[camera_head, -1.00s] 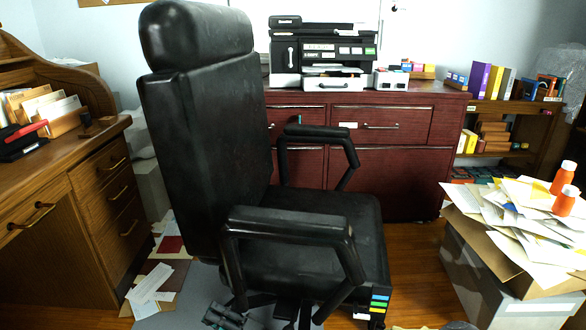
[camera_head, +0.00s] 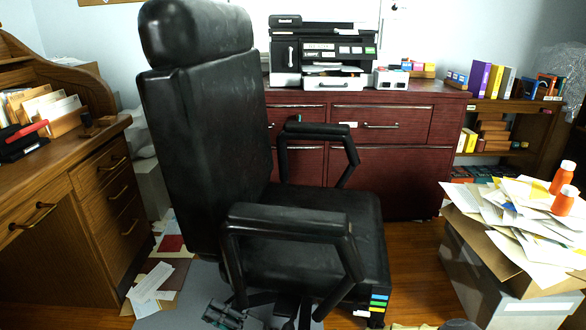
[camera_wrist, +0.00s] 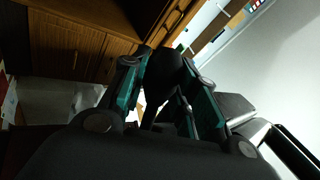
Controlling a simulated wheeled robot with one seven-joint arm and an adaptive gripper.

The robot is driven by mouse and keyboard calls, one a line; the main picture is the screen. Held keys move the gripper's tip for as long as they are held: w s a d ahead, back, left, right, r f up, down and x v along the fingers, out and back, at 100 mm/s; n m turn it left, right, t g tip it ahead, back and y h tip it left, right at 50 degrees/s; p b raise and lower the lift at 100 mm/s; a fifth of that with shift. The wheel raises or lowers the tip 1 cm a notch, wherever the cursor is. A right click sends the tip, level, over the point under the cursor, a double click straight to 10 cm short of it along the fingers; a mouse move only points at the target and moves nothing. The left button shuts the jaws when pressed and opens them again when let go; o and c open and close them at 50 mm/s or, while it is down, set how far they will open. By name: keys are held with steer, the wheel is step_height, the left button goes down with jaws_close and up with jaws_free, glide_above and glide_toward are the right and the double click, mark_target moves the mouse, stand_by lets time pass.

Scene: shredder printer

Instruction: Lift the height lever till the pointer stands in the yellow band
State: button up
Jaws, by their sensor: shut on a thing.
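A black office chair (camera_head: 207,135) stands in the middle of the head view, its seat facing right. A scale with blue, green and yellow bands (camera_head: 379,304) hangs at the seat's front right corner. A small whitish mark (camera_head: 361,313), perhaps the pointer, shows left of the scale, near its lower end. My gripper (camera_head: 222,316) is partly seen low beside the chair, under the near armrest. In the wrist view, the teal-sided fingers of my gripper (camera_wrist: 168,85) are shut on a dark piece, seemingly the height lever (camera_wrist: 168,68). The lever is hidden in the head view.
A wooden desk (camera_head: 90,185) stands at the left, with papers (camera_head: 150,285) on the floor near it. A red cabinet (camera_head: 385,170) bearing a printer (camera_head: 325,55) stands behind the chair. A paper-filled box (camera_head: 490,285) is at the right. Bare floor lies between chair and box.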

steer(key=shift+r+p, duration=0.45)
steer(key=shift+r, duration=0.15)
stand_by(0.6)
steer(key=shift+f, duration=0.1)
steer(key=shift+f+b, duration=0.35)
steer(key=shift+f, duration=0.2)
steer(key=o, duration=1.3)
steer(key=shift+o, duration=0.2)
steer(key=shift+d, duration=0.1)
